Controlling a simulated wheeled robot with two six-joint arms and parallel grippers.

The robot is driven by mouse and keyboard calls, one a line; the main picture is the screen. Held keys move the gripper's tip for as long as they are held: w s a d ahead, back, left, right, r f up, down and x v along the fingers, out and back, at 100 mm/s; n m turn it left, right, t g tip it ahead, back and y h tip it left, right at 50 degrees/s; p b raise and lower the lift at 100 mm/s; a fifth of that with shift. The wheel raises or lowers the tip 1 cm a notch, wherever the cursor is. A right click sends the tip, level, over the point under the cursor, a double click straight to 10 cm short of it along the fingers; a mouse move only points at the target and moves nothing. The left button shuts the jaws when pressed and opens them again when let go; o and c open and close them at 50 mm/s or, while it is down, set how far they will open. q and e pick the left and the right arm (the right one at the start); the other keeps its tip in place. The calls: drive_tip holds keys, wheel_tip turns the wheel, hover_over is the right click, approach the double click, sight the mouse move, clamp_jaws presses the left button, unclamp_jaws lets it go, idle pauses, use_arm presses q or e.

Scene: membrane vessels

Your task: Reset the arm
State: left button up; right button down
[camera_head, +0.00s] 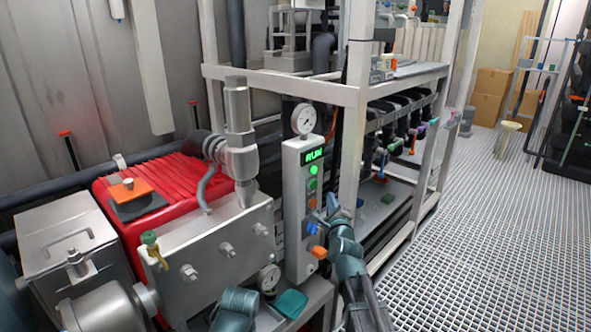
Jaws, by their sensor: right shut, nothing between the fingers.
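My right arm (352,268) comes up from the bottom, right of the middle. Its gripper (325,213) is shut and empty, in front of the lower part of a grey control panel (293,225). The panel carries a lit green RUN display (314,155), a column of coloured buttons and an orange knob (319,252). The gripper is close to the panel face; I cannot tell whether it touches. A teal arm part (236,308) shows at the bottom, left of the middle.
A red machine (160,190) with a metal block (215,245) stands on the left. A pressure gauge (304,119) tops the panel. A white frame rack (400,85) stands behind it. The grated floor (500,230) on the right is clear. Cardboard boxes (490,95) stand far back.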

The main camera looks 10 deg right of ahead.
drive_tip(key=s+a+f+n+g+y, duration=0.5)
drive_tip(key=s+a+f+n+g, duration=0.65)
drive_tip(key=a+f+n, duration=0.6)
drive_tip(key=s+f+n+g+h, duration=0.25)
drive_tip(key=s+n, duration=0.35)
drive_tip(key=s, duration=0.5)
drive_tip(key=s+f+n+g+h, duration=0.2)
drive_tip(key=s+n+g, duration=0.2)
drive_tip(key=s+n, duration=0.5)
wheel_tip(320, 180, up, 28)
drive_tip(key=s+m+p, duration=0.2)
drive_tip(key=p, duration=2.6)
drive_tip(key=shift+f, duration=0.25)
